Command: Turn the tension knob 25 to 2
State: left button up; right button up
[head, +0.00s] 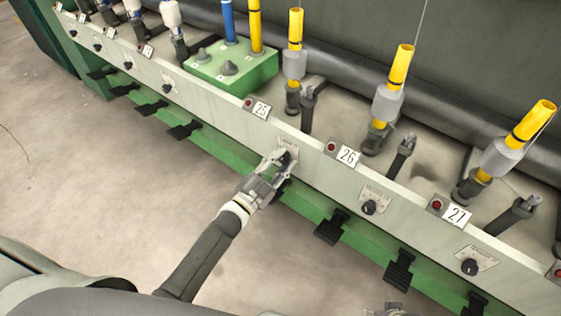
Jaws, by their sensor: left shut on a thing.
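The tension knob 25 (287,157) is a small dark dial on the pale front rail, below and right of the number plate 25 (261,110). My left gripper (284,162) reaches up to it from below and is shut on it. The fingers cover most of the knob, and its pointer and most of its scale plate (289,144) are hidden, so I cannot read its setting. A small grey part at the bottom edge may be my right gripper (385,309); too little of it shows to tell its state.
Similar knobs sit on the rail under plate 26 (369,207) and plate 27 (470,267). Black pedals (331,228) stick out below the green beam. Yellow bobbins (400,68) and a green box (232,72) stand behind the rail. The floor at left is clear.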

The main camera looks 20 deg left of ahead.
pick_arm(q)
jog(key=shift+m, duration=0.8)
pick_arm(e)
jog(key=shift+w+r, duration=0.1)
jog(key=shift+r, duration=0.2)
pick_arm(q)
jog(key=shift+m, duration=0.3)
pick_arm(e)
jog(key=shift+w+r, duration=0.1)
jog(key=shift+r, duration=0.1)
pick_arm(q)
jog(key=o, duration=1)
jog(key=shift+s+a, duration=0.1)
jog(key=shift+s, duration=0.05)
jog(key=v, duration=1.1)
jog(key=shift+s+a+f, duration=0.1)
jog(key=shift+s+a, duration=0.1)
jog(key=shift+s, duration=0.05)
pick_arm(e)
jog(key=shift+f, duration=0.1)
